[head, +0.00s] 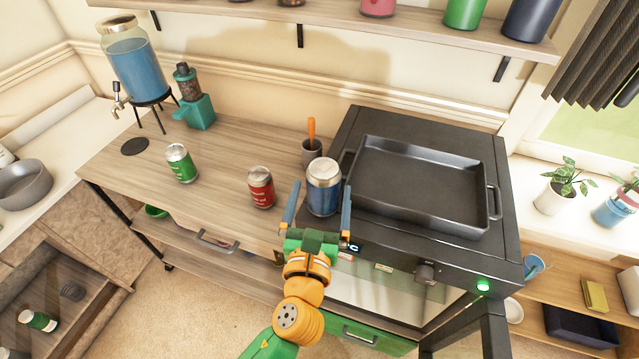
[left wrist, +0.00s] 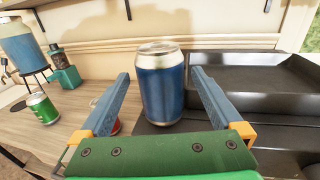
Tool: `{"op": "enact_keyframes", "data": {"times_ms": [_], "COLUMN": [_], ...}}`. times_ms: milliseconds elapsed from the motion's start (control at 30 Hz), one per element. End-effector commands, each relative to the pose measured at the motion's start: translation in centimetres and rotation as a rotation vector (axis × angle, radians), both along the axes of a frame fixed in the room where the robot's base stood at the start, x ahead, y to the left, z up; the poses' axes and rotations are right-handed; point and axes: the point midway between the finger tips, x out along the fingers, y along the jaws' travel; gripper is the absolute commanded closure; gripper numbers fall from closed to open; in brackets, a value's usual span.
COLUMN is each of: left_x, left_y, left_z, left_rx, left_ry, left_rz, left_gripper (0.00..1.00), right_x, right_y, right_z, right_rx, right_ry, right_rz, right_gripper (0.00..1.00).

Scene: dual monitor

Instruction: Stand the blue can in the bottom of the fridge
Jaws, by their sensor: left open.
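The blue can (head: 323,188) stands upright at the left edge of the black stove top, beside the wooden counter. My left gripper (head: 320,196) is open, with one finger on each side of the can. In the left wrist view the blue can (left wrist: 160,84) stands between and just beyond the two open fingers (left wrist: 163,82), apart from both. The fridge cannot be made out for sure in either view. My right gripper does not show.
A red can (head: 261,187) and a green can (head: 181,162) stand on the counter (head: 225,150) to the left. A mortar with an orange-handled pestle (head: 311,145) is behind the blue can. A black roasting pan (head: 420,185) lies close on the right. A shelf (head: 400,20) hangs above.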

Motion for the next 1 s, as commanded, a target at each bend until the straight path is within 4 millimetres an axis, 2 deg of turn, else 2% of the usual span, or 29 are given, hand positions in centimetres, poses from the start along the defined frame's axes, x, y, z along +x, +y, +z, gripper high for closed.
{"op": "enact_keyframes", "data": {"times_ms": [133, 233, 467, 500, 867, 1000], "left_x": [3.0, 4.5, 5.1, 5.1, 5.0, 5.0], "left_y": [0.0, -0.2, -0.3, -0.3, -0.3, -0.3], "left_z": [0.4, 0.1, 0.0, 0.0, 0.0, 0.1], "left_rx": [0.001, 0.000, 0.000, 0.000, 0.000, -0.001], "left_ry": [-0.002, -0.003, -0.002, -0.002, -0.003, -0.005], "left_rz": [0.000, -0.002, -0.003, -0.003, -0.004, -0.004], "left_gripper": [0.00, 0.00, 0.00, 0.03, 1.00, 1.00], "right_x": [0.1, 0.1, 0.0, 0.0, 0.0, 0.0], "right_y": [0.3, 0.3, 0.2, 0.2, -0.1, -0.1], "right_z": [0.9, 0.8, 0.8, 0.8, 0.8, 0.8], "right_rx": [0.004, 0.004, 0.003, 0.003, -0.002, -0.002], "right_ry": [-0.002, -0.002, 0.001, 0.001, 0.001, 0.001], "right_rz": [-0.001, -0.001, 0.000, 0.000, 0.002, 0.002], "right_gripper": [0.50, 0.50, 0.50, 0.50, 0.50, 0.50]}}
